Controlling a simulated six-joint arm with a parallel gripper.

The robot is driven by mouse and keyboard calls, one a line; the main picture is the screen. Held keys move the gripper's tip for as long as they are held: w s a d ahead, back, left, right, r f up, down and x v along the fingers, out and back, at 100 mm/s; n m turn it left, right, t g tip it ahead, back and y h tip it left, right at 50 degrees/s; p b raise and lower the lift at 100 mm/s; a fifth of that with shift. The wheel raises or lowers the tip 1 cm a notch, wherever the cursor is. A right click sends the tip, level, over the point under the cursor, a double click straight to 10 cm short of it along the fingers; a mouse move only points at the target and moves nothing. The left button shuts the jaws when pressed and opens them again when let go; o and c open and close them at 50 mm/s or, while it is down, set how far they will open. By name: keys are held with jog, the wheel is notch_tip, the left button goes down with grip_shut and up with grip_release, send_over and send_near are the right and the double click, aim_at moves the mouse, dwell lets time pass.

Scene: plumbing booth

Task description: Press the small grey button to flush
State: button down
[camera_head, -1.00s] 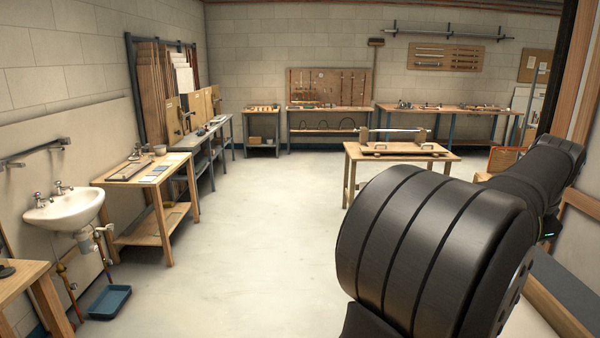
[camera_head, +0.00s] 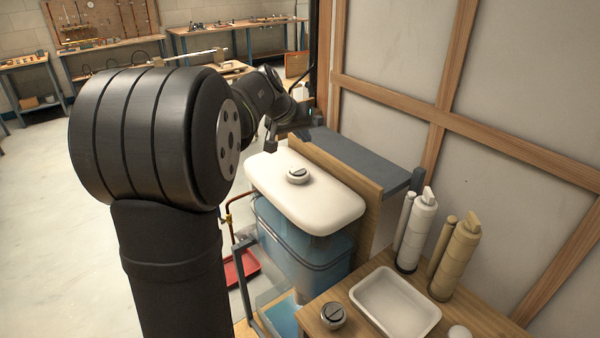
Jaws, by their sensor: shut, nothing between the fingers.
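A cistern with a white lid (camera_head: 330,203) and a see-through bluish tank (camera_head: 300,245) stands right of centre. A round flush button (camera_head: 298,175) sits on the lid, with a pale rim and a grey top split by a dark line. Which part is the small grey button is too small to tell. My gripper (camera_head: 254,150) shows only as a small dark shape beyond the lid's far left corner, partly hidden by my arm. It is shut and empty, and appears apart from the button.
A similar loose round button (camera_head: 333,315) lies on the wooden bench (camera_head: 375,275) in front, beside a white tray (camera_head: 395,300). A white cylinder (camera_head: 416,235) and a tan cylinder (camera_head: 455,257) stand behind. A wooden board (camera_head: 345,190) and framed wall close the right side.

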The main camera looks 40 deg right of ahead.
aim_at(298, 174)
jog(key=w+n, duration=0.1)
jog(key=w+n+h, duration=0.1)
jog(key=n, duration=0.1)
jog(key=shift+w+f+t, duration=0.1)
jog(key=shift+f+t, duration=0.1)
jog(key=shift+t, duration=0.1)
jog(key=shift+f, duration=4.4)
jog(key=shift+f, duration=0.15)
jog(key=shift+f, duration=0.3)
